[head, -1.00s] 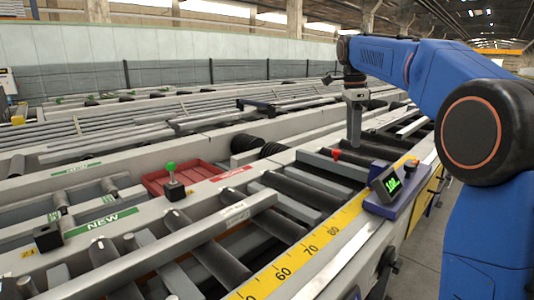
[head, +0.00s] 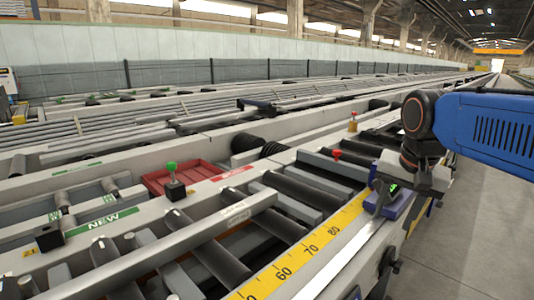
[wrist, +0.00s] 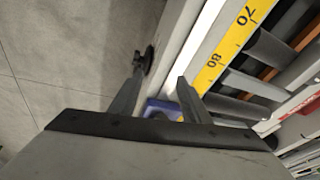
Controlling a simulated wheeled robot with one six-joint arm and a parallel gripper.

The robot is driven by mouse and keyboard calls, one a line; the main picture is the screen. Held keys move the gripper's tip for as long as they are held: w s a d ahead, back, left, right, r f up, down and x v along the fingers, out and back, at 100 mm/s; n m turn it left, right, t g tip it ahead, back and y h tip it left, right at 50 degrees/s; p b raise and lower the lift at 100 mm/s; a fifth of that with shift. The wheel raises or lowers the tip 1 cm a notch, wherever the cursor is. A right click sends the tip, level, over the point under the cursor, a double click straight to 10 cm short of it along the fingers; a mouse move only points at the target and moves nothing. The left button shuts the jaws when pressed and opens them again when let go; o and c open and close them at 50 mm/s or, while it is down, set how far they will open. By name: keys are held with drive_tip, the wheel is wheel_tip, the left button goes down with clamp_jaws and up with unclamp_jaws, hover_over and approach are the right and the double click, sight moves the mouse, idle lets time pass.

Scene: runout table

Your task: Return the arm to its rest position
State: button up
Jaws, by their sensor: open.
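My blue arm (head: 495,125) reaches in from the right edge of the head view. My gripper (head: 380,197) points down in front of the purple-based display unit (head: 401,205) at the table's near side and hides much of it. In the wrist view my gripper (wrist: 158,98) shows two dark fingers spread apart with nothing between them. Part of the purple base (wrist: 163,108) shows beyond the fingers. I cannot tell how far the fingers are from it.
The yellow scale (head: 310,250) runs along the table's near edge, beside dark rollers (head: 220,262). A red-topped peg (head: 336,155), a green-knobbed switch (head: 174,184) and a red tray (head: 205,172) stand farther in. The floor (head: 465,230) at right is clear.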

drive_tip(key=s+f+n+t, duration=0.1)
drive_tip(key=s+f+n, duration=0.5)
drive_tip(key=s+f, duration=0.7)
drive_tip(key=shift+s+f+n+t, duration=0.3)
drive_tip(key=shift+s+f, duration=0.1)
drive_tip(key=shift+f, duration=0.25)
drive_tip(key=c, duration=0.3)
